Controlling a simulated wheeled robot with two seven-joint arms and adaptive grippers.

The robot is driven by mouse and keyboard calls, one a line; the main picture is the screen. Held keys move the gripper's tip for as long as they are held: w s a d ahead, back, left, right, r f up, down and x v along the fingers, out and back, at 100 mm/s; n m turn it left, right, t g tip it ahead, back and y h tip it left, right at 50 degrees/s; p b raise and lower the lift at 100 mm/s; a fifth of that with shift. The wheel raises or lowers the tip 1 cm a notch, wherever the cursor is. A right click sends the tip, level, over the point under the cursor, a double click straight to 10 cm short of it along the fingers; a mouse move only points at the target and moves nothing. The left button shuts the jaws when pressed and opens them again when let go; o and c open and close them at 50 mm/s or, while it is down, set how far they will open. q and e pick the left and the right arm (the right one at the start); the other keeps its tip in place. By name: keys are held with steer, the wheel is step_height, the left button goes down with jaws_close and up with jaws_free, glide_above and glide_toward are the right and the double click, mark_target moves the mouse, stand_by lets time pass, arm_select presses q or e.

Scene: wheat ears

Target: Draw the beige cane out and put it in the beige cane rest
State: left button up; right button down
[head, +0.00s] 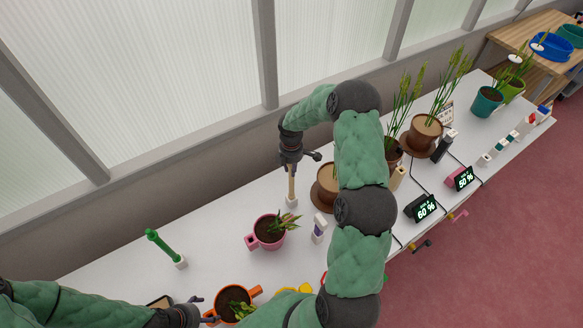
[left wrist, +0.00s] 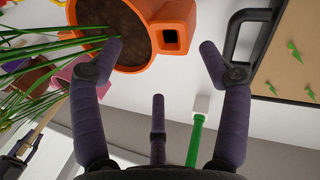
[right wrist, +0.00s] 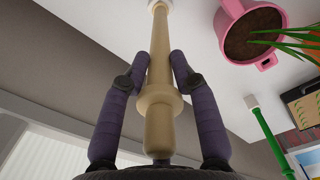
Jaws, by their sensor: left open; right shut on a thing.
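The beige cane (head: 291,185) stands upright near the wall, its lower end at a small white block (head: 291,201); whether it is still inside the block I cannot tell. My right gripper (head: 291,160) is shut on the beige cane near its top. In the right wrist view the cane (right wrist: 159,60) runs between the fingers, its collar and thick end nearest the camera. My left gripper (left wrist: 163,48) is open and empty, with the orange pot (left wrist: 183,14) and its square handle beyond the fingers. I cannot make out which thing is the beige cane rest.
A green cane (head: 160,244) stands in a white block to the left. A pink pot (head: 251,241) is just right of it, in front of the beige cane. Brown pots, a white-purple bottle (head: 319,229) and displays (head: 424,208) fill the right. White table shows bare at left.

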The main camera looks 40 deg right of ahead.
steer(key=shift+f, duration=0.4)
steer(key=c, duration=0.9)
jaws_free()
steer(key=shift+o, duration=0.2)
step_height(320, 180, up, 12)
